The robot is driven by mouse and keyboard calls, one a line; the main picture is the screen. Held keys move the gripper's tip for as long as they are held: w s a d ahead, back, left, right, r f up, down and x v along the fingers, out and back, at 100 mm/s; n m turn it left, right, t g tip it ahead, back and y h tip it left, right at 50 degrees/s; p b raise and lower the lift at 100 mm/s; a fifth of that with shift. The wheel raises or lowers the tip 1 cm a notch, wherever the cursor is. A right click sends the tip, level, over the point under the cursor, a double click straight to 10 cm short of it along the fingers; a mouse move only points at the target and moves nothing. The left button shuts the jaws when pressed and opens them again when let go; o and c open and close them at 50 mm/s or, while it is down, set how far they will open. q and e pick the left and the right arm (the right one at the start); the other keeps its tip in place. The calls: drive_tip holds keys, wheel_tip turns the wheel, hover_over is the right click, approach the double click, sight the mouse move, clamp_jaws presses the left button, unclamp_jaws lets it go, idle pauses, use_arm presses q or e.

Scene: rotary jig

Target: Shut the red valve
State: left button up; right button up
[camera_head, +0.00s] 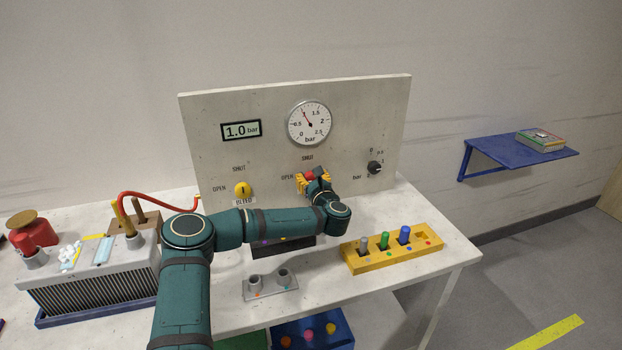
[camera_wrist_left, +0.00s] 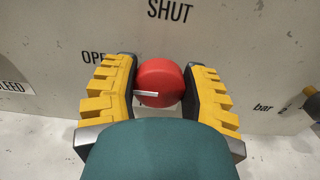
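The red valve (camera_head: 309,175) is a round red knob on the upright panel, below a SHUT label and right of an OPEN label. In the left wrist view the red valve (camera_wrist_left: 160,80) has a white line lying about level, on its left half, toward OPEN. My left gripper (camera_head: 314,181) reaches it from the front. In the left wrist view the yellow fingers of my left gripper (camera_wrist_left: 160,90) are on either side of the knob, their dark pads seemingly against it. My teal wrist hides the area below the knob. My right gripper is not in view.
The panel (camera_head: 270,105) also bears a yellow BLEED knob (camera_head: 242,190), a black bar knob (camera_head: 375,168), a dial gauge (camera_head: 309,123) and a 1.0 bar display (camera_head: 241,130). A yellow peg rack (camera_head: 393,260) and a grey two-cup holder (camera_head: 271,291) stand in front.

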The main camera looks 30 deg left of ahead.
use_arm(q)
drive_tip(key=shift+r+m, duration=0.1)
drive_tip(key=shift+m, duration=0.4)
drive_tip(key=m, duration=0.3)
drive_tip(key=shift+w+m, duration=0.1)
drive_tip(key=shift+m, duration=0.3)
drive_tip(key=m, duration=0.3)
drive_tip(key=shift+m, duration=0.3)
drive_tip(key=m, duration=0.4)
drive_tip(key=shift+w+d, duration=0.1)
drive_tip(key=shift+f+m+b, duration=0.2)
drive_tip(key=shift+m+b, duration=0.25)
drive_tip(key=shift+m, duration=2.35)
drive_tip(key=o, duration=1.2)
drive_tip(key=shift+f, duration=0.1)
